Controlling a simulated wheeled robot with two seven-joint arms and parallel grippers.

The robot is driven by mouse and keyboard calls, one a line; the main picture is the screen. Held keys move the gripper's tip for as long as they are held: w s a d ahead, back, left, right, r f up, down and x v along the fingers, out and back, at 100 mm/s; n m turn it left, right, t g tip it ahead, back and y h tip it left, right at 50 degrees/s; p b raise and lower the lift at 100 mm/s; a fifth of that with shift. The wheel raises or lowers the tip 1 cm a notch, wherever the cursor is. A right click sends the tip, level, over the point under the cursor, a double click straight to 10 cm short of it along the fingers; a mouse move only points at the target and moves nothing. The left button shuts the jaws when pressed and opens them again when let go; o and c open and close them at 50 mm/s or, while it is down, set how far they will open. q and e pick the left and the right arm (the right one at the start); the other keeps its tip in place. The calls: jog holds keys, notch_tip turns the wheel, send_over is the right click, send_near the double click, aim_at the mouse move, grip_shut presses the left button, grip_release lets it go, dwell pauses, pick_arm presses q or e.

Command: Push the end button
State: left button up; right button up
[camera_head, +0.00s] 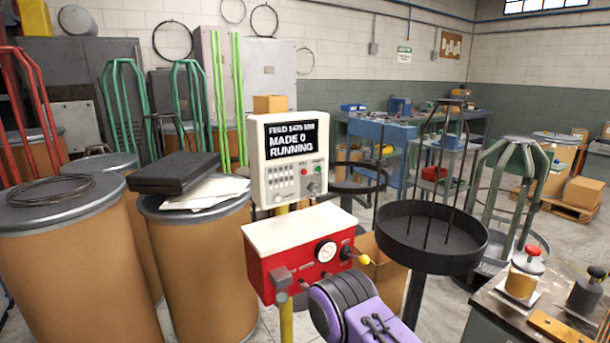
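A white control panel (288,160) stands in the middle, with a black screen (293,138) whose readable lines say "MADE 0" and "RUNNING". Below the screen are a small red button (304,171), a small green button (318,168), a dark knob (313,188) and a row of small switches. A separate red mushroom-shaped button or knob (533,249) sits on a yellow body on the bench at the right. No label is readable on any of these, so I cannot tell which is the end button.
Brown drums (75,270) crowd the left. A bench (530,310) fills the lower right.

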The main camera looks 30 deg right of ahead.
grip_shut()
dwell(1.9)
